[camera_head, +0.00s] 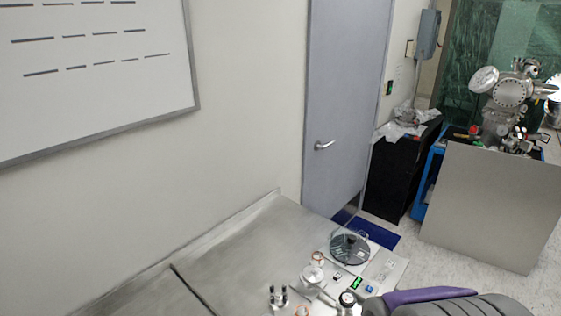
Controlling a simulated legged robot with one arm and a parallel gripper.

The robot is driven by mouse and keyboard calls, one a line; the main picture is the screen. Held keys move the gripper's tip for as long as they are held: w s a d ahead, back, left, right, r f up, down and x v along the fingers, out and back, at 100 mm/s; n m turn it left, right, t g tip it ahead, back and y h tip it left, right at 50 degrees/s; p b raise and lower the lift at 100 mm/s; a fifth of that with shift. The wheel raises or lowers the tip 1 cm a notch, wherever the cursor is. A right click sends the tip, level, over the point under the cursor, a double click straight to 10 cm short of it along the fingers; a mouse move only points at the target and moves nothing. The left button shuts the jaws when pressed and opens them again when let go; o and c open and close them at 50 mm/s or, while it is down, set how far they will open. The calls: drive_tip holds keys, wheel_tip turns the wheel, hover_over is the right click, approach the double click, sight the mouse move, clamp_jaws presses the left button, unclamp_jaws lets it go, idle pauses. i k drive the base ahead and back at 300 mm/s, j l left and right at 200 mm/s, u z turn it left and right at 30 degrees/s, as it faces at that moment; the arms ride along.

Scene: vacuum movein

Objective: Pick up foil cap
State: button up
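The foil cap cannot be made out for sure. A small pale, silvery round piece (312,274) stands on the steel bench (245,250) near the bottom centre and may be it or a vacuum fitting. A copper-coloured ring (318,258) shows right behind it. No gripper fingers show in the head view, so I cannot tell what my gripper holds.
A dark round device (349,248) with a clear top stands at the bench's right end. Small black-topped fittings (278,295) stand left. A purple and grey shape (430,299) covers the lower right. The bench's left part is clear.

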sight(313, 275)
drive_tip(key=k+l, duration=0.15)
drive_tip(key=l+z, duration=0.1)
drive_tip(key=l, duration=1.3)
